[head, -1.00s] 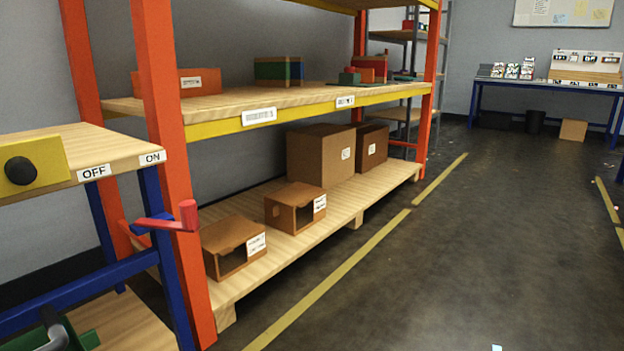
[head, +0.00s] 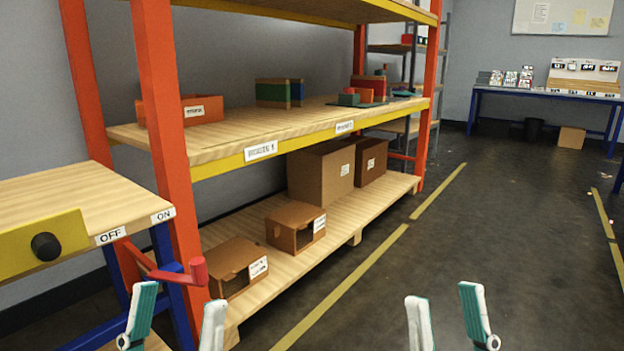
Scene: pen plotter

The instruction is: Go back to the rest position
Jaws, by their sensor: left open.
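My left gripper (head: 181,296) shows at the bottom left of the head view, with its teal and white fingers pointing up. Its fingers are apart and hold nothing. My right gripper (head: 443,293) shows at the bottom, right of centre, over the dark floor. Its fingers are also apart and empty. The two grippers stand at about the same height with a wide gap between them. Only their finger ends show; the wrists and arms are below the picture.
An orange-post shelf rack (head: 165,105) holding boxes fills the left and middle. A wooden bench (head: 85,195) with ON and OFF labels, a black knob and a red-handled crank (head: 190,273) stands front left. Dark floor (head: 480,230) is open at right. A blue-legged table (head: 545,92) stands far back.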

